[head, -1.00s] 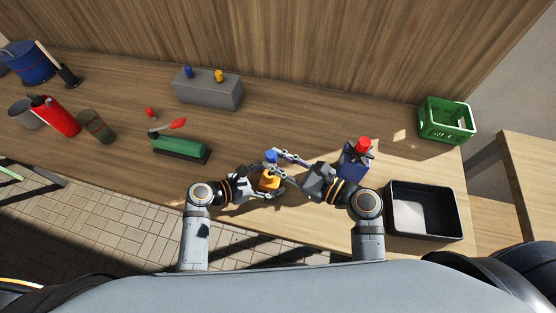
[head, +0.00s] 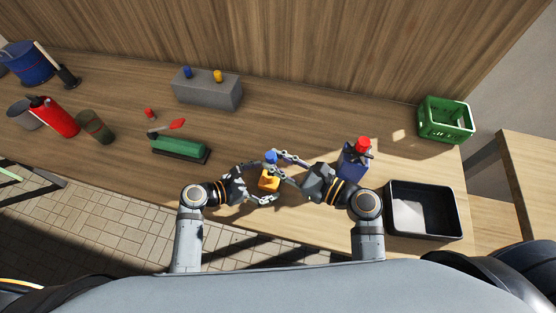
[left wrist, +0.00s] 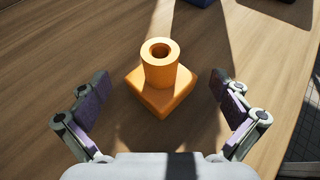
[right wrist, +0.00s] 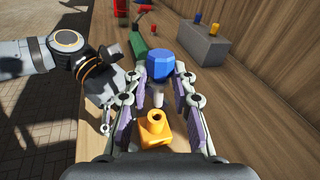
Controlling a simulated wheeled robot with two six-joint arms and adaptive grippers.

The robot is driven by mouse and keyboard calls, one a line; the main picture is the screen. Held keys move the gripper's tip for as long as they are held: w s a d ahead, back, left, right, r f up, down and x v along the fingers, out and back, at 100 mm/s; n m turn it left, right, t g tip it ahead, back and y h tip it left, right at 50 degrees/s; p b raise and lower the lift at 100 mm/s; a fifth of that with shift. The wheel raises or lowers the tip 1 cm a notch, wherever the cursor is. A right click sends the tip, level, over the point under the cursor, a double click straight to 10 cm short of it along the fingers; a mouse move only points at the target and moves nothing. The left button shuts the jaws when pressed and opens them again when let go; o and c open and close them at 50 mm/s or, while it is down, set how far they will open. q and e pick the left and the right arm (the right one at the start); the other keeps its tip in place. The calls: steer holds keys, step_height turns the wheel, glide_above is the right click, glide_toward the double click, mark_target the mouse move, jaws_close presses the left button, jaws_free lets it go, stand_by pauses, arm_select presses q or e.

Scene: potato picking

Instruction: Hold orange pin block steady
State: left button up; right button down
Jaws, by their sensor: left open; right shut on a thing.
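The orange pin block (head: 269,184) stands upright on the table, a square base with a hollow round post. In the left wrist view the block (left wrist: 160,85) shows an open, empty hole on top. My left gripper (head: 266,183) is open, its fingers (left wrist: 160,100) on either side of the block and apart from it. My right gripper (head: 276,163) is shut on a blue pin (right wrist: 161,66), whose grey shaft points down. In the right wrist view the orange block (right wrist: 155,131) lies nearer the camera than the pin; the exact gap between them is unclear.
A blue container with a red top (head: 354,161) stands close right of my right gripper. A black tray (head: 455,236) and green crate (head: 446,133) are farther right. A grey block (head: 207,98) with blue and yellow pins and a green tool (head: 180,148) lie behind left.

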arm_select(q)
steer(key=v, duration=0.6)
steer(key=shift+s+a+r, duration=0.1)
steer(key=shift+s+a, duration=0.1)
steer(key=shift+a, duration=0.1)
steer(key=shift+d, duration=0.1)
steer(key=x, duration=0.8)
steer(key=shift+w, duration=0.1)
